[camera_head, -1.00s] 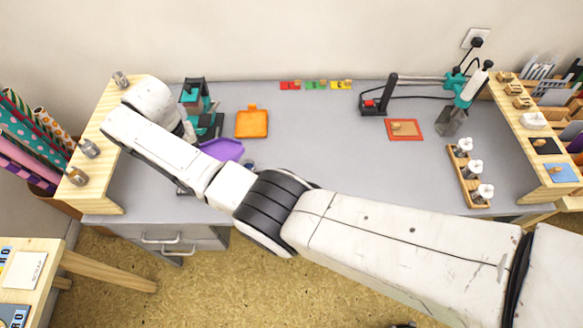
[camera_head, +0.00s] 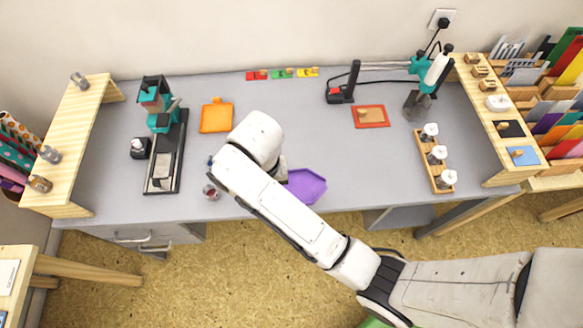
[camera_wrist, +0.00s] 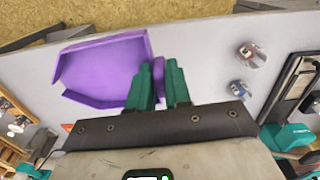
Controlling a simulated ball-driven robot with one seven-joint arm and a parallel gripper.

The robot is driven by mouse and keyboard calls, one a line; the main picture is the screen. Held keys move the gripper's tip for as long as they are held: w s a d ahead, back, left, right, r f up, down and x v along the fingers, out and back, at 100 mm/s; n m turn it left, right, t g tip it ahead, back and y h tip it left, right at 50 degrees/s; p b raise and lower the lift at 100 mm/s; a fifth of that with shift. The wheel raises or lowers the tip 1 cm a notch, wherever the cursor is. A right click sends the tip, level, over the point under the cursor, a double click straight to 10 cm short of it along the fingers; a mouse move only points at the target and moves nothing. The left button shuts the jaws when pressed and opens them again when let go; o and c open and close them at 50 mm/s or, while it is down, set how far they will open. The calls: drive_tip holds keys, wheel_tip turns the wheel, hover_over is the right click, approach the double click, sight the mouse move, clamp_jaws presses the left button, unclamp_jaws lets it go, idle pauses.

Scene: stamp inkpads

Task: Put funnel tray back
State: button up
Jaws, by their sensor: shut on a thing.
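The purple funnel tray (camera_head: 306,187) shows over the front middle of the grey desk, partly covered by my arm. In the wrist view the tray (camera_wrist: 105,68) extends to the left, shallow with raised walls. My gripper (camera_wrist: 159,68) has its green fingers shut on the small tab at the tray's edge. I cannot tell how far the tray is above the desk. In the head view my wrist hides the fingers.
An orange tray (camera_head: 216,117) lies behind left of my wrist. A black-and-teal device (camera_head: 165,140) stands further left, with small jars near it. A red mat (camera_head: 370,117) and a rack of bottles (camera_head: 436,160) are to the right. The desk middle (camera_head: 310,130) is clear.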

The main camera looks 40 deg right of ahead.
drive_tip(key=s+d, duration=0.2)
drive_tip(key=shift+s+r+m, duration=0.3)
drive_tip(key=shift+s+r, duration=0.05)
drive_tip(key=shift+r, duration=0.05)
drive_tip(key=shift+d+f, duration=0.1)
drive_tip(key=shift+d, duration=0.15)
drive_tip(key=w+f+b, duration=0.1)
drive_tip(key=w+f, duration=0.2)
drive_tip(key=w, duration=0.1)
drive_tip(key=w+d+f+b, duration=0.1)
drive_tip(key=w+f, duration=0.1)
drive_tip(key=w, duration=0.2)
drive_tip(key=w+f+b, duration=0.1)
drive_tip(key=w+f, duration=0.2)
drive_tip(key=w, duration=0.1)
drive_tip(key=shift+w+d+f+b, duration=0.3)
drive_tip(key=shift+f+b, duration=0.05)
drive_tip(key=shift+b, duration=0.05)
drive_tip(key=shift+w+f, duration=0.3)
drive_tip(key=shift+f, duration=0.05)
drive_tip(key=shift+w+f, duration=0.1)
drive_tip(key=shift+f, duration=1.5)
drive_tip(key=o, duration=0.8)
drive_tip(key=shift+f, duration=0.1)
